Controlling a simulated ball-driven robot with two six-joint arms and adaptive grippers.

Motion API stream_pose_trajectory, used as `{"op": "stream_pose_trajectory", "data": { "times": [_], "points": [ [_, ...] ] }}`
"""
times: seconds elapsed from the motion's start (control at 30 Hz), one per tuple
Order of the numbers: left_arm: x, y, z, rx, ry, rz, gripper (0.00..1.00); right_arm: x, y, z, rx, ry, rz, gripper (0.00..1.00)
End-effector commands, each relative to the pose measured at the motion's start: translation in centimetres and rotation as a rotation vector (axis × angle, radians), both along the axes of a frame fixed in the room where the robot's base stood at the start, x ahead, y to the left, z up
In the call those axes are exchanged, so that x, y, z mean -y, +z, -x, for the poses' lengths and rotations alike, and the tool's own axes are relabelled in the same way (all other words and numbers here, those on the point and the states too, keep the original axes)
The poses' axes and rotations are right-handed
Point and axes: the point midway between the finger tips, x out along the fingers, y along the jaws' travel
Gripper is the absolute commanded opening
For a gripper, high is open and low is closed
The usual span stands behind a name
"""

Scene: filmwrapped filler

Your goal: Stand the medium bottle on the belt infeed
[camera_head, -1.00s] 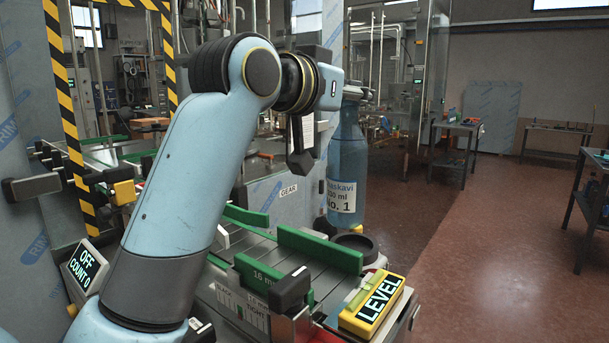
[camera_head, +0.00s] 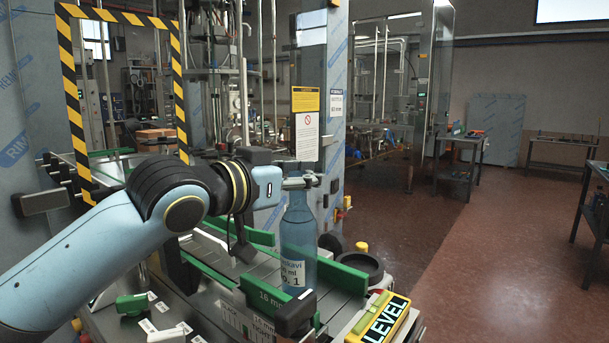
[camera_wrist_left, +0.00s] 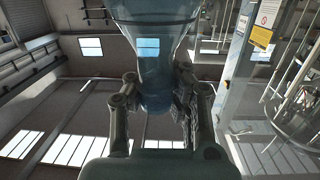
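The medium bottle (camera_head: 299,243) is blue, see-through and upright, with a white label low on its body. My left gripper (camera_head: 298,182) is shut around its neck from the left. In the left wrist view, the bottle's shoulder (camera_wrist_left: 155,35) fills the top middle, and its neck is between the two fingers of the left gripper (camera_wrist_left: 157,98). The belt infeed (camera_head: 333,302) is a grey track between green guide rails, and the bottle is over it. The bottle's base is low, close to the belt; I cannot tell whether it touches. My right gripper is not in view.
Green guide rails (camera_head: 341,275) flank the belt. A black block (camera_head: 295,313) stands in front of the bottle. A yellow LEVEL display (camera_head: 383,320) sits at the front right, with a dark round dish (camera_head: 360,266) behind it. Open red floor lies to the right.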

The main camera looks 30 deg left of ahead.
Motion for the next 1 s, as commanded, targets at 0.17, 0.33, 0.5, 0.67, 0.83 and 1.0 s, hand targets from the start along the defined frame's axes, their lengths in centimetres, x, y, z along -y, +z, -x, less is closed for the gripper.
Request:
{"op": "stream_pose_trajectory", "data": {
  "times": [0.17, 0.33, 0.5, 0.67, 0.83, 1.0],
  "points": [
    [0.0, 0.0, 0.0, 0.001, 0.0, 0.0, 0.0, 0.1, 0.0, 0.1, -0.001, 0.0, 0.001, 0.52],
    [0.0, -0.2, 0.0, 0.0, 0.0, 0.0, 0.09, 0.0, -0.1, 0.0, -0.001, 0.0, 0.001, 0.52],
    [0.0, -0.1, 0.0, 0.0, 0.0, 0.0, 0.31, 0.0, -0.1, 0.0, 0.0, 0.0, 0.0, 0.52],
    [0.0, -0.1, 0.0, 0.0, 0.0, 0.0, 0.35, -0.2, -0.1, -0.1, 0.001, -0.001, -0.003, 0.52],
    [0.0, 0.1, 0.0, 0.001, 0.0, 0.0, 0.35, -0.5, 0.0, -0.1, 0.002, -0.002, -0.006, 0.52],
    [-0.3, 0.1, 1.7, -0.003, 0.0, -0.007, 0.35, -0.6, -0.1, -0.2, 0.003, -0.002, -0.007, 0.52]
  ]
}}
